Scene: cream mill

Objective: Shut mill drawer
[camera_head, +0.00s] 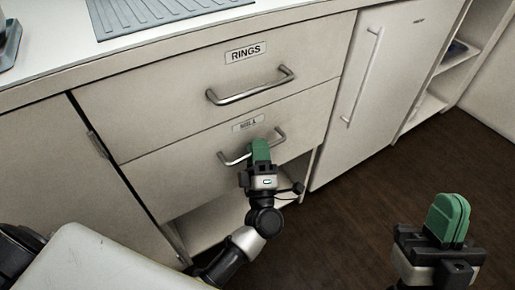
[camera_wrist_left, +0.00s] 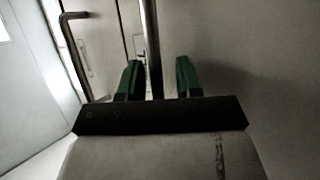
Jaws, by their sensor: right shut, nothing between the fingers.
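The lower drawer (camera_head: 185,179) is cream, with a small, hard-to-read label and a metal bar handle (camera_head: 280,137). Its front looks roughly in line with the drawer above; I cannot tell whether a small gap remains. My left gripper (camera_head: 259,152), with green fingers, is at the middle of this handle and hides part of it. In the left wrist view, the handle bar (camera_wrist_left: 152,45) runs between the two separated fingers, with a gap visible on either side. My right gripper (camera_head: 447,220) is shut and empty, above the floor at the lower right.
The upper drawer (camera_head: 180,115), labelled RINGS, has its own bar handle (camera_head: 250,92). A cabinet door (camera_head: 395,70) with a long handle is to the right, beside open shelves. An open shelf (camera_head: 215,220) is below the lower drawer. Dark floor (camera_head: 370,180) lies clear in front.

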